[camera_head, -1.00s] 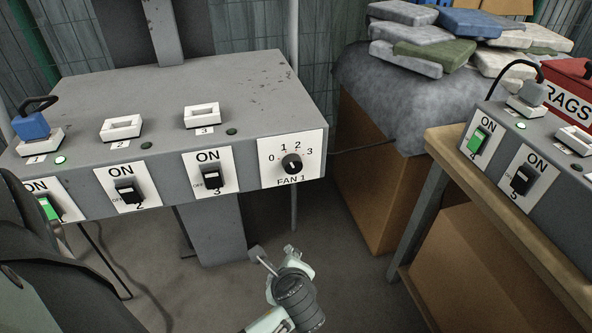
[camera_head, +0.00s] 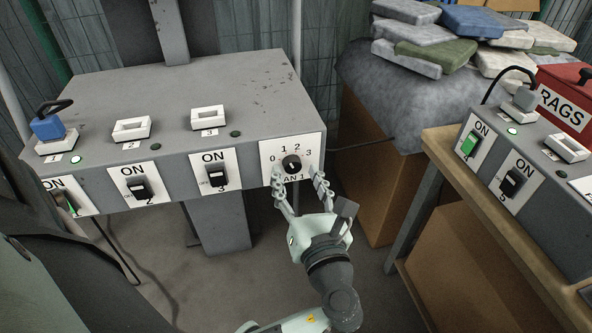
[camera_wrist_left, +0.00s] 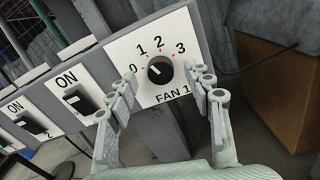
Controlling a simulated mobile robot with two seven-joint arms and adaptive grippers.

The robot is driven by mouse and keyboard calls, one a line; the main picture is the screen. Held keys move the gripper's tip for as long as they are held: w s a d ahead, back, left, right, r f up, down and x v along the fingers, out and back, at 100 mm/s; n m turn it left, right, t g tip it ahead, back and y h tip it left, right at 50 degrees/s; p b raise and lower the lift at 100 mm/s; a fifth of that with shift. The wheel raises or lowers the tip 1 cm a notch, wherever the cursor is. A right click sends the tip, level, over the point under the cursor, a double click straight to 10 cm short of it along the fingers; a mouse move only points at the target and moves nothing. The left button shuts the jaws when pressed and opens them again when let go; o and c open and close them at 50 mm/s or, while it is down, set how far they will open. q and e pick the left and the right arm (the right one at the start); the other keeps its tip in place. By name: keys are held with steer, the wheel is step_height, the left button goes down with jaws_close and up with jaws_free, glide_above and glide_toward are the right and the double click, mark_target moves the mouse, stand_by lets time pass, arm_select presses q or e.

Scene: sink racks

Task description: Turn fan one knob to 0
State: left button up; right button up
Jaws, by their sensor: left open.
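The fan one knob (camera_head: 291,163) is a round black dial on a white plate marked 0, 1, 2, 3 and FAN 1. The plate (camera_head: 309,143) is on the front right of a grey box. A small light mark shows on the dial, but I cannot tell which number it points to. My left gripper (camera_head: 298,182) is open and empty. Its fingers reach up to the plate's lower part, one on each side below the knob. In the left wrist view, the knob (camera_wrist_left: 159,70) shows between and beyond the fingertips, apart from them.
The grey box (camera_head: 190,90) also carries black switches 2 (camera_head: 139,188) and 3 (camera_head: 217,177) left of the knob. A second switch box (camera_head: 545,185) stands on a wooden bench at right. Open floor lies below the knob.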

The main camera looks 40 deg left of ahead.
arm_select(q)
steer(key=shift+x, duration=0.8)
steer(key=c, duration=1.2)
steer(key=shift+o, duration=0.2)
steer(key=shift+n, duration=0.3)
steer(key=n, duration=0.4)
steer(key=shift+s, duration=0.1)
steer(key=shift+n, duration=2.3)
